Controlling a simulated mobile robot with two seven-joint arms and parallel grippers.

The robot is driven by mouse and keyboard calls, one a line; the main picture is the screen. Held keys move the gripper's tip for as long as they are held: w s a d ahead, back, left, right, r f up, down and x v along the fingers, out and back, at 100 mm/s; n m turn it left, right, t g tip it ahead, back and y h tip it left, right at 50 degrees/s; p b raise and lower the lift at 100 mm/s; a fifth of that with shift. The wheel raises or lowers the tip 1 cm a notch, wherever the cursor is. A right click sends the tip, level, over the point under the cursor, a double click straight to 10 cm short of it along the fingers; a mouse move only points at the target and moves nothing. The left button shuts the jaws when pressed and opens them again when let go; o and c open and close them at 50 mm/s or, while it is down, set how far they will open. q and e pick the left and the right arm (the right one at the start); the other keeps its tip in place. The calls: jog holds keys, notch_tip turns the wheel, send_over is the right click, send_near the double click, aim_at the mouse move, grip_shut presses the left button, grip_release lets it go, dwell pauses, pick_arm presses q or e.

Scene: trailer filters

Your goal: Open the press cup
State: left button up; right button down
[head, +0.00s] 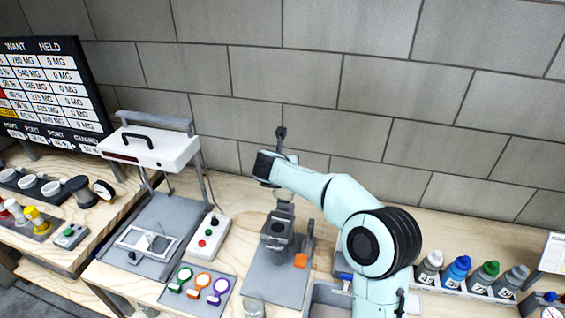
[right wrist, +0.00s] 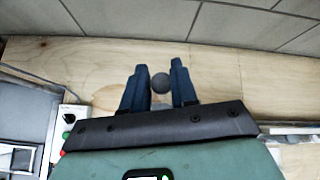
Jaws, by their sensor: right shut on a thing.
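The press (head: 284,205) stands on a grey base plate (head: 262,285) at the middle of the bench, with a dark upright part (head: 281,133) at its top. A dark grey cup-like block (head: 277,226) sits low on it; I cannot tell whether it is open. My right gripper (head: 263,166) is at the upper part of the press, and the arm hides some of it. In the right wrist view, the fingers of my right gripper (right wrist: 158,80) are shut on a round grey knob (right wrist: 159,83). My left gripper is not in view.
A white-topped frame (head: 150,146) and a button box (head: 209,238) stand left of the press. A tray with coloured rings (head: 200,283) lies in front. Several bottles (head: 457,268) stand at the right. A wall rises behind.

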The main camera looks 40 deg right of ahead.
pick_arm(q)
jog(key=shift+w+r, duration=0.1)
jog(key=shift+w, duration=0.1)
pick_arm(e)
jog(key=shift+d+f, duration=0.1)
jog(key=shift+d, duration=0.2)
jog(key=shift+s+f, duration=0.1)
jog(key=c, duration=1)
grip_release()
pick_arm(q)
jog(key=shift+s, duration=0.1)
pick_arm(e)
jog(key=shift+s, duration=0.1)
jog(key=shift+a, duration=0.1)
jog(key=shift+a, duration=0.15)
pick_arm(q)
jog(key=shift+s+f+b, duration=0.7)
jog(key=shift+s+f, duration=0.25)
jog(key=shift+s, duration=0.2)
pick_arm(e)
jog(key=shift+d+r+v, duration=0.1)
jog(key=shift+v, duration=3.2)
jog(key=shift+d+r+v, duration=0.1)
jog(key=shift+v, duration=3.2)
